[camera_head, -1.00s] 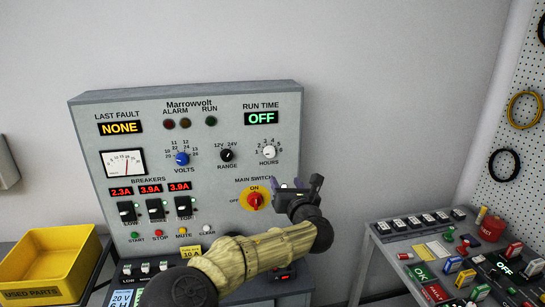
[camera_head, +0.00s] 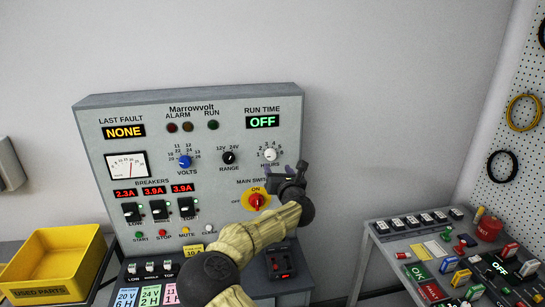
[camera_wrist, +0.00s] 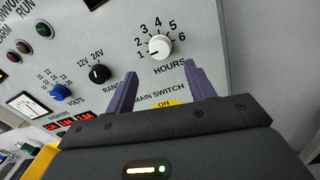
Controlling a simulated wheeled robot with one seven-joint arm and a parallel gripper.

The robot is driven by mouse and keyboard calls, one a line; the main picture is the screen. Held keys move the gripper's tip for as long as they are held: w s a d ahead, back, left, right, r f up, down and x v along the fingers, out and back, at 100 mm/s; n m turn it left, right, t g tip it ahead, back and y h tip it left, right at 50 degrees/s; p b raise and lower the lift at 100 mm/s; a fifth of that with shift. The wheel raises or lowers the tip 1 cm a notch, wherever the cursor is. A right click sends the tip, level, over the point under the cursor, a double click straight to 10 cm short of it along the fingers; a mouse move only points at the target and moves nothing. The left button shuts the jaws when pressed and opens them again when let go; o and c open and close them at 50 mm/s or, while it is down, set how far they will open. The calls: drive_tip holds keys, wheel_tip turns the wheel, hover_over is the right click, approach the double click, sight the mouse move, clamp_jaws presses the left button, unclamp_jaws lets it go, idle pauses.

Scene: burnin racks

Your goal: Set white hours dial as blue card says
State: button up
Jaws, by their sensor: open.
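The white hours dial (camera_head: 270,155) is at the upper right of the grey Marrowvolt panel (camera_head: 225,110), below the green OFF display. In the wrist view, the dial (camera_wrist: 159,47) has marks 1 to 6 around it; its pointer line is faint and seems to face 1. The blue card (camera_head: 126,298) stands at the lower left below the panel and reads 20 V, 6 H; its lower part is cut off. My gripper (camera_head: 289,169) is open and empty, just below and right of the dial. In the wrist view its fingers (camera_wrist: 160,70) are apart, below the dial, not around it.
The black range knob (camera_head: 229,157) and blue volts knob (camera_head: 184,161) are left of the dial. A cluttered bench (camera_head: 385,236) stands at right, a yellow bin (camera_head: 75,288) at left.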

sight(271, 157)
drive_tip(key=shift+p+x, duration=1.45)
drive_tip(key=shift+x, duration=2.15)
drive_tip(key=c, duration=1)
drive_tip(key=shift+o, duration=0.2)
